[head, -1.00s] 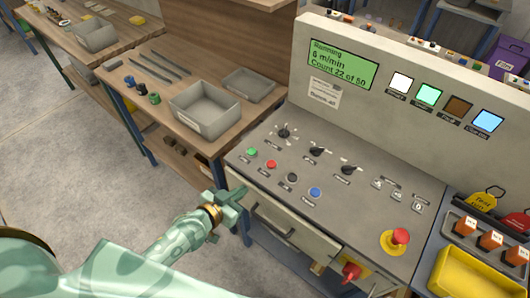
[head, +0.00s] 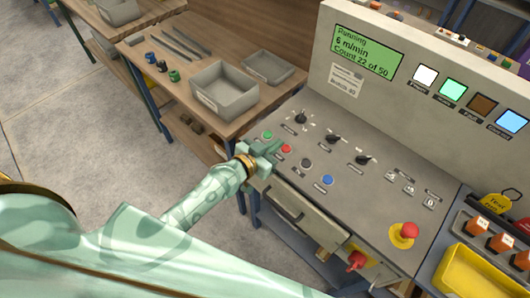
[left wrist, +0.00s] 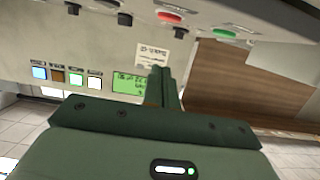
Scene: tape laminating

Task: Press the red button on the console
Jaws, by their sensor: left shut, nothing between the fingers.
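The console (head: 350,190) has a sloped grey panel with a small round red button (head: 286,149) near its left edge, between a green button (head: 267,135) and a black one (head: 306,164). My left gripper (head: 273,150) is shut and empty, its tips close beside the red button in the head view. I cannot tell there whether they touch. In the left wrist view the red button (left wrist: 170,17) lies at the top, and the shut fingers (left wrist: 163,88) appear below it, apart in the picture. My right gripper is not in view.
A blue button (head: 328,180) and a red mushroom knob on yellow (head: 404,235) are further right on the panel. Dark rotary knobs (head: 333,139) sit behind the buttons. A lit green display (head: 367,52) reads Running. A wooden bench with a grey bin (head: 223,91) stands at left.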

